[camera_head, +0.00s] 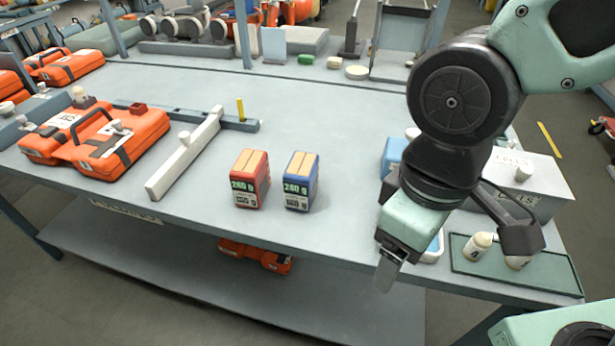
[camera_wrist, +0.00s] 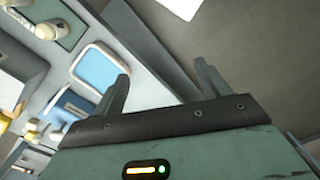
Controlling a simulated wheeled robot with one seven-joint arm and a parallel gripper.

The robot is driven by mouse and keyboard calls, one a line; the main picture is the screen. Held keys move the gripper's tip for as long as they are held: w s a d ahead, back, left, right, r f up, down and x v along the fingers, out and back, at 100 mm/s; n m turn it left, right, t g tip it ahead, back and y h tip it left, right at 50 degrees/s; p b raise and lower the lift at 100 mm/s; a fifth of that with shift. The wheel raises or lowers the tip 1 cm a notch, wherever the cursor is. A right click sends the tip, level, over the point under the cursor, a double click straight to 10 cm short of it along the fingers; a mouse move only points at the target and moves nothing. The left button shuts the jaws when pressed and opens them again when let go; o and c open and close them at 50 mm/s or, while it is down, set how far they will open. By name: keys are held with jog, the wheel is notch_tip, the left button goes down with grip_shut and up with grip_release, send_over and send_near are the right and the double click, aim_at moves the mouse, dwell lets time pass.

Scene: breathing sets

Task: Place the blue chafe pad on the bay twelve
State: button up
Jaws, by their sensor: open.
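My gripper (camera_head: 388,272) hangs at the table's front edge, right of the middle, pointing down. In the wrist view my gripper (camera_wrist: 161,70) has its two fingers wide apart with nothing between them. A blue rounded panel with a white rim (camera_wrist: 97,68) lies beside the left finger in that view; I cannot tell whether it is the chafe pad. Its edge also shows behind my gripper in the head view (camera_head: 434,247). A light blue block (camera_head: 393,152) is partly hidden behind my arm. No marking that I can read as bay twelve shows.
A red box (camera_head: 250,178) and a blue box (camera_head: 301,181), both marked 240 g, stand mid-table. Orange cases (camera_head: 100,140) and a pale bar (camera_head: 186,158) are left. A green mat (camera_head: 540,272) with small bottles is right. The front middle of the table is clear.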

jog(key=a+f+n+h+p, duration=0.1)
jog(key=a+f+n+h, duration=0.1)
jog(key=n, duration=0.1)
jog(key=n+t+h+p, duration=0.4)
jog(key=n+t+p, duration=0.4)
jog(key=n+t, duration=1.05)
send_near(294, 184)
jog(key=shift+n+g, duration=0.55)
jog(key=shift+n, duration=0.4)
jog(key=x, duration=0.6)
jog(key=r+b+x, duration=0.1)
jog(key=x, duration=0.3)
jog(key=shift+w, duration=0.15)
jog(key=b+x, duration=0.1)
jog(key=x, duration=0.4)
jog(key=shift+d+f, duration=0.1)
